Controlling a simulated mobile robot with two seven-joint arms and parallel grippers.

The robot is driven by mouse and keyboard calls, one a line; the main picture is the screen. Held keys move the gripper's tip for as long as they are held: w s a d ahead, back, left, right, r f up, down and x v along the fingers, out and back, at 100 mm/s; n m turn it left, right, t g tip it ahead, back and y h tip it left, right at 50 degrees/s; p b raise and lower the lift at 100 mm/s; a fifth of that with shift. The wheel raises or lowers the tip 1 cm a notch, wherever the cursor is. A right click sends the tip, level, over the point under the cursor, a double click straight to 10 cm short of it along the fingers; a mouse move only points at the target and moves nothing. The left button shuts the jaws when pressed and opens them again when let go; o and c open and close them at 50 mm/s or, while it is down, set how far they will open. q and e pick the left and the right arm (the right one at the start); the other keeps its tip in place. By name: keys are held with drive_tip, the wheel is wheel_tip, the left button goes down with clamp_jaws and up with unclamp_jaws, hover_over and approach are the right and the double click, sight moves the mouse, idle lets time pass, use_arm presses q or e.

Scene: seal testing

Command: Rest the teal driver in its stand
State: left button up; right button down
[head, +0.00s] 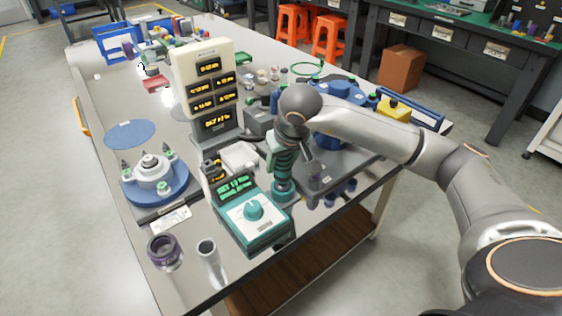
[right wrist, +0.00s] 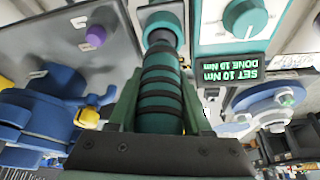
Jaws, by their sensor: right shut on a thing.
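The teal driver (head: 283,172), ringed with dark bands, is upright beside the teal-and-white controller (head: 243,218). My right gripper (head: 283,150) is shut around its body, and the right wrist view shows the banded driver (right wrist: 160,98) between the two fingers. The driver's far end is a wider teal collar; I cannot tell whether it touches a surface. The controller's display (right wrist: 230,67) reads SET 10 Nm, DONE 10 Nm. My left gripper is out of view.
A purple-rimmed cup (head: 165,253) stands at the front left corner. A blue round fixture (head: 155,182) sits left of the controller. A tall cream display unit (head: 205,85) stands behind. A grey plate (head: 335,172) and blue parts lie right of the driver.

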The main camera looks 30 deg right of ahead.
idle(0.6)
drive_tip(key=shift+c, duration=1.6)
unclamp_jaws()
drive_tip(key=shift+o, duration=0.3)
drive_tip(key=shift+f, duration=0.1)
wheel_tip(320, 180, up, 8)
drive_tip(key=p, duration=0.5)
drive_tip(key=shift+p, duration=0.35)
drive_tip(key=shift+r, duration=0.45)
drive_tip(key=shift+r+p, duration=0.15)
drive_tip(key=shift+p, duration=0.15)
